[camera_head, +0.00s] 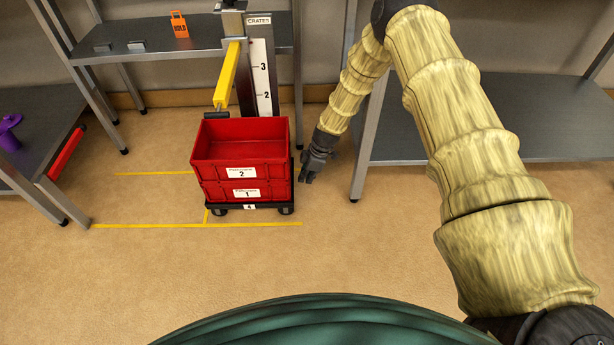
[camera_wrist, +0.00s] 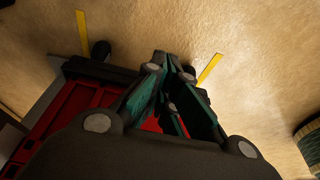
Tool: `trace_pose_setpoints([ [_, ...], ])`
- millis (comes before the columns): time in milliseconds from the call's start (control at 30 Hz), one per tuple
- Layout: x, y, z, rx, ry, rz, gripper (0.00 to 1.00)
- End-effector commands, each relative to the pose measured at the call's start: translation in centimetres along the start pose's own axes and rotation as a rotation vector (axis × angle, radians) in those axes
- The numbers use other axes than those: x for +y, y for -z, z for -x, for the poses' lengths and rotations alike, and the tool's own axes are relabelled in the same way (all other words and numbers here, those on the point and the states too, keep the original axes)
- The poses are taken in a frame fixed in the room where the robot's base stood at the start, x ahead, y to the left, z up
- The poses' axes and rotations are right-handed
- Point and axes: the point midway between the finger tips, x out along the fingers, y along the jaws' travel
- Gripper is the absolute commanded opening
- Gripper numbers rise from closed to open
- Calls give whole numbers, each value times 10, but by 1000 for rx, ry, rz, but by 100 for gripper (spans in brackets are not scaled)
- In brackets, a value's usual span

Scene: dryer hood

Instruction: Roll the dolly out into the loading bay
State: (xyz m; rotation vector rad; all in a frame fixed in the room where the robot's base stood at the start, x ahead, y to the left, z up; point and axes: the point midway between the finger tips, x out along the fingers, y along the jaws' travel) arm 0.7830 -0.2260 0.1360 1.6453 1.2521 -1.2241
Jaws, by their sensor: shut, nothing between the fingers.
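The dolly (camera_head: 230,207) is a low black platform on dark wheels with a "4" label on its front. Two red crates are stacked on it, the upper crate (camera_head: 240,150) labelled "2" and the lower crate (camera_head: 243,190) labelled "1". My gripper (camera_head: 308,176) hangs just right of the stack, pointing down, shut and empty. In the wrist view my gripper's fingers (camera_wrist: 170,92) are together, with the dolly's black edge (camera_wrist: 92,72) and red crate (camera_wrist: 72,118) beside and behind them. I cannot tell whether the gripper touches the dolly.
Yellow floor lines (camera_head: 150,226) run left of and in front of the dolly. A post with a yellow bar (camera_head: 228,72) and a "CRATES" scale (camera_head: 262,75) stands behind it. A grey bench (camera_head: 480,147) is at right, another table (camera_head: 40,130) at left. The front floor is clear.

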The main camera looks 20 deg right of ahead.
Motion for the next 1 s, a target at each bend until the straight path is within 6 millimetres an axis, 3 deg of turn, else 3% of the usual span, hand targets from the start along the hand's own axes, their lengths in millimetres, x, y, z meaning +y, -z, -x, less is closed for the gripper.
trace_pose_setpoints([
  [100, 0, -4, -20, 0, -1, -3, 0],
  [400, -2, -8, -46, -1, -2, -9, 0],
  [1000, -2, -9, -48, 0, -4, -15, 0],
])
